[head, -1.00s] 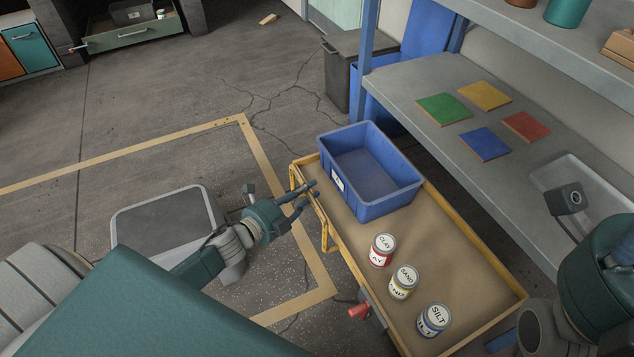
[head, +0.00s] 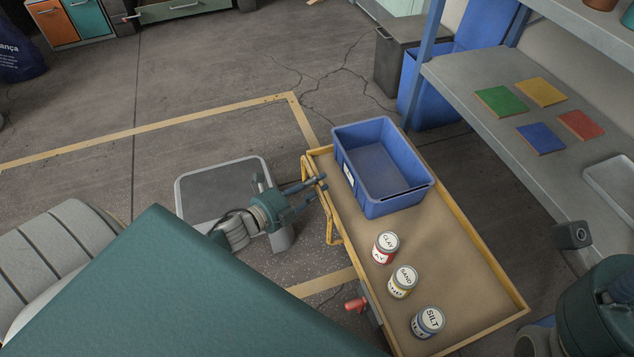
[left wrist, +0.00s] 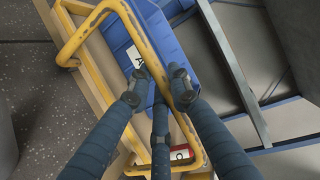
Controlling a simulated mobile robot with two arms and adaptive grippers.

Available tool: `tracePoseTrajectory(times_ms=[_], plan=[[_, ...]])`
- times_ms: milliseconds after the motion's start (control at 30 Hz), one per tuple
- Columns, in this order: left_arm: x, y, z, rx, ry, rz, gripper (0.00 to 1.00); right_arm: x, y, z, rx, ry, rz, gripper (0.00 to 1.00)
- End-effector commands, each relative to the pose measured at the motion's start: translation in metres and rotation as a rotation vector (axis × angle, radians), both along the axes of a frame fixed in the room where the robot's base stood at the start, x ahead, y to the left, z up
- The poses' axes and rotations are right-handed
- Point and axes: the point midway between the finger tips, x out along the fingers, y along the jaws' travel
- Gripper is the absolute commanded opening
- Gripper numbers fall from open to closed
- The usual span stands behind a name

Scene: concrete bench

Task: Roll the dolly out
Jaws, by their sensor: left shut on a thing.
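The grey bench (head: 465,90) with coloured tiles runs along the right. A dark bin (head: 402,62) and a blue bin (head: 440,92) stand beyond the dolly. A red-tipped lever (head: 356,304) sticks out from the dolly's side. Taped floor (head: 150,129) at left is mostly open.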

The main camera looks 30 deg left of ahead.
Motion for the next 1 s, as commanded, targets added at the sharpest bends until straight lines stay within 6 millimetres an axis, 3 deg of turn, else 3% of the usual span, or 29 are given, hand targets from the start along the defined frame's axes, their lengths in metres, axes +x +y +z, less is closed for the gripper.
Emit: tracePoseTrajectory(times_ms=[233, 267, 333, 700, 867, 1000], plan=[[-0.002, -0.001, -0.002, 0.002, 0.003, -0.003, 0.00, 0.000, 0.000, 0.000, 0.000, 0.001, 0.000, 0.40], [-0.002, -0.001, -0.002, 0.003, 0.004, -0.003, 0.25, 0.000, 0.000, -0.001, 0.000, 0.001, 0.000, 0.40], [-0.001, -0.001, -0.002, 0.002, 0.003, -0.002, 0.39, 0.001, 0.000, -0.001, -0.001, 0.001, 0.000, 0.40], [-0.005, 0.001, 0.000, 0.001, 0.002, -0.001, 0.39, 0.001, 0.000, -0.002, -0.006, 0.005, -0.001, 0.40], [-0.027, 0.007, 0.003, 0.002, 0.004, -0.002, 0.39, 0.001, 0.000, -0.001, -0.004, 0.004, -0.001, 0.40], [-0.057, 0.015, 0.008, 0.002, 0.006, -0.001, 0.39, 0.001, 0.000, -0.001, -0.003, 0.003, -0.001, 0.40]])
